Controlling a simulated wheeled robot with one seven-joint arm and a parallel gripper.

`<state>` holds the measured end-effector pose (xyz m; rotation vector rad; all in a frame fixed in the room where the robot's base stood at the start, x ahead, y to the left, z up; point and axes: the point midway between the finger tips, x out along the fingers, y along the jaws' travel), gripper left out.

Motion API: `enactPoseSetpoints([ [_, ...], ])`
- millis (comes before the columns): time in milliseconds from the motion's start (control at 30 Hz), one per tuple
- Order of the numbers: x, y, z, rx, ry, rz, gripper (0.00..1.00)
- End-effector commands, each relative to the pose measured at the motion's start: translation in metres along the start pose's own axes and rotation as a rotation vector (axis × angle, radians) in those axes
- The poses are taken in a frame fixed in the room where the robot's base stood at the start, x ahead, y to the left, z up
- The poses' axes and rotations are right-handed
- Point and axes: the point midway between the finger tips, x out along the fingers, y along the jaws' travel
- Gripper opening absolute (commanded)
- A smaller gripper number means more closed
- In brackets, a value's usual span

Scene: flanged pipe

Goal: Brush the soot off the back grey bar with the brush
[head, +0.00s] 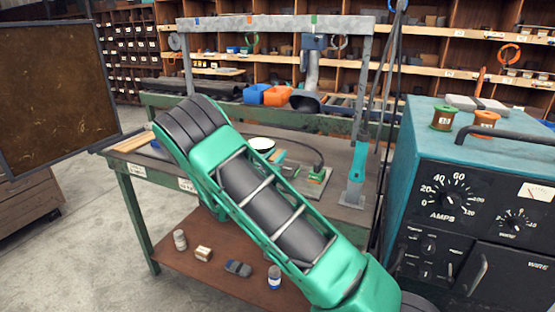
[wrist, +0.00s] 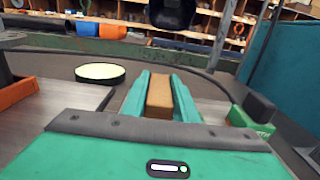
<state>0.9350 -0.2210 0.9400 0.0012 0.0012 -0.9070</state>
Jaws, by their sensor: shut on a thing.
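My gripper (wrist: 159,82) is shut on a tan wooden block-like piece, which looks like the brush (wrist: 159,98). The brush's bristles are not visible. In the head view my green arm covers much of the bench, and only a small part of the gripper may show beyond it. A grey bar (head: 275,23) with blue, orange and green marks spans the top of a frame over the bench. My gripper is low over the bench, apart from this bar. I cannot tell which bar is the back one, and no soot can be made out.
A pale round dish (wrist: 101,72) lies left of my gripper. A grey upright (head: 361,110) stands at the bench's right. A dark pipe (head: 306,101) and blue and orange bins (head: 276,96) are behind. A teal welder (head: 470,200) blocks the right side.

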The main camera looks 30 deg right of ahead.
Motion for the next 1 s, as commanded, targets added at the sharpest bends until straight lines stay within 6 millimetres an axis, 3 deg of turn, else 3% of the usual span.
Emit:
enactPoseSetpoints([
  [667,0.0,0.031,0.0,0.0,0.0,0.0,0.02],
  [1000,0.0,0.019,0.0,-0.002,0.0,-0.001,0.02],
])
